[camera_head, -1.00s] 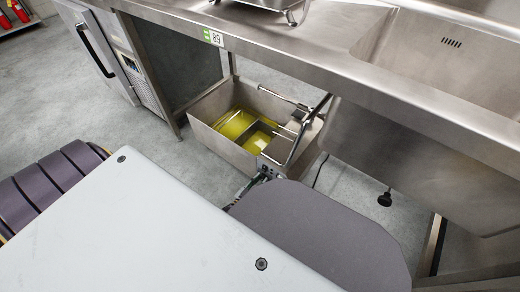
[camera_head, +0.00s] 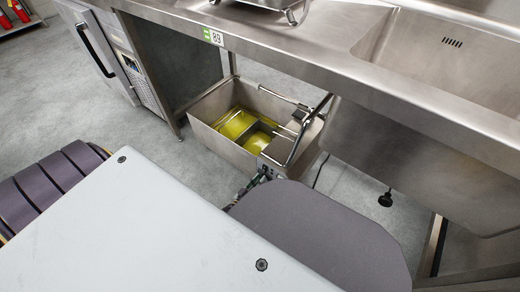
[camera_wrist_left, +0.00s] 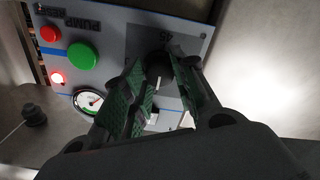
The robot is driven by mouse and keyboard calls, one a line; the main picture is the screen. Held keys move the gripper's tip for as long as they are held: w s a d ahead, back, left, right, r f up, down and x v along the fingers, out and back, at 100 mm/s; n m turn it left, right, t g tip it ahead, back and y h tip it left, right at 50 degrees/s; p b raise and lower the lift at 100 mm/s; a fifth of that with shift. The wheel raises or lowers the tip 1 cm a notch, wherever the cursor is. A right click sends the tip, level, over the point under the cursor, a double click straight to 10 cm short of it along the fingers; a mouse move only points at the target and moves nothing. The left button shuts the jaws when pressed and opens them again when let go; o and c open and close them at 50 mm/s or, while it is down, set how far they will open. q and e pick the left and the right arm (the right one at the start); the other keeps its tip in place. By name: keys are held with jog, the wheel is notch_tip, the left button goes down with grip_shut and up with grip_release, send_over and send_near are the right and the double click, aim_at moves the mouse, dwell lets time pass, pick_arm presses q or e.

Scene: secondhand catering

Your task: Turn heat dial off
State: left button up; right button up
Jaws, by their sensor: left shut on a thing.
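A black heat dial (camera_wrist_left: 157,70) sits on a grey control panel (camera_wrist_left: 118,18) in the left wrist view, with a printed number above it. My left gripper (camera_wrist_left: 155,78) is shut on the dial, its green ribbed finger pads on either side. The fingers hide parts of the dial, so its exact setting is unclear. In the head view, a small part of my left gripper (camera_head: 262,174) shows at the front of a metal fryer tank (camera_head: 222,146) holding yellow oil. My right gripper is not in view.
The tank stands on the floor under a steel counter (camera_head: 290,60). Open floor (camera_head: 130,125) lies left of it.

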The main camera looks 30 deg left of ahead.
pick_arm(q)
jog(key=o, duration=1)
jog(key=shift+o, duration=0.2)
jog(key=shift+s, duration=0.1)
jog(key=s+a, duration=0.1)
jog(key=s, duration=1)
jog(key=shift+s, duration=0.4)
